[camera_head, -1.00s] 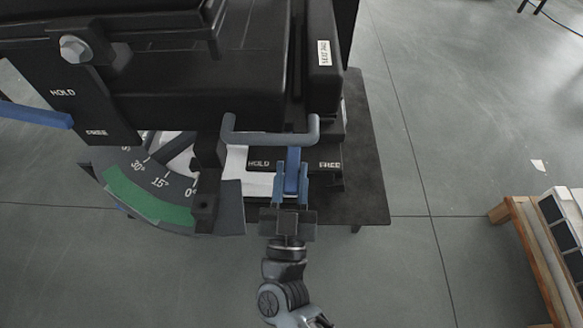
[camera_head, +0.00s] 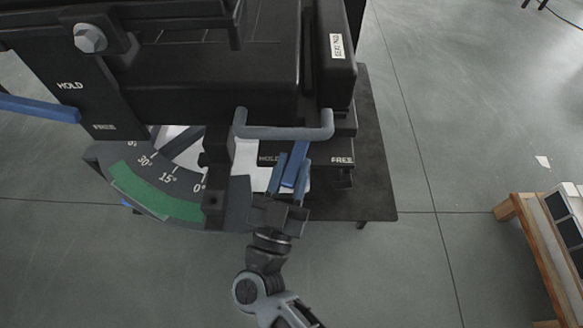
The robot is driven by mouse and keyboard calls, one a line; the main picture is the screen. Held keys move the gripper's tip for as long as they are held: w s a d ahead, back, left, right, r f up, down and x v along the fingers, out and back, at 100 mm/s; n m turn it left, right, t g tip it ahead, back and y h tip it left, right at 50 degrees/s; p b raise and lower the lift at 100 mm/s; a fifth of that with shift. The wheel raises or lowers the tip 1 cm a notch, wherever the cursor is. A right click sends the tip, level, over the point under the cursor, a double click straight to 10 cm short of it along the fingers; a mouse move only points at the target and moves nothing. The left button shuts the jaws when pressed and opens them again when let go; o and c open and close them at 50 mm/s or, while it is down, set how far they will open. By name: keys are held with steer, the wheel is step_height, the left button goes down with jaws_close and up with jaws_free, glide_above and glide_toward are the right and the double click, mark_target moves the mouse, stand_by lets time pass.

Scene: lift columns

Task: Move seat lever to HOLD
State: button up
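The seat lever (camera_head: 296,162) is a blue bar under the grey handle, between the white words HOLD on its left and FREE on its right on a black plate (camera_head: 318,157). It leans, its near end to the left, towards HOLD. My gripper (camera_head: 291,170) has its blue fingers on either side of the lever. A gap shows between the left finger and the lever; the right finger is close against it. The HOLD word is partly covered by the left finger.
The grey handle (camera_head: 285,133) crosses just above the lever. A grey dial with a green band (camera_head: 155,197) and a black pointer post (camera_head: 214,170) stand left of my gripper. Another blue lever (camera_head: 38,108) with HOLD and FREE words is far left. Open floor lies in front.

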steer(key=o, duration=0.3)
steer(key=v, duration=0.7)
steer(key=shift+s+a+f, duration=0.15)
steer(key=shift+s, duration=0.2)
stand_by(0.7)
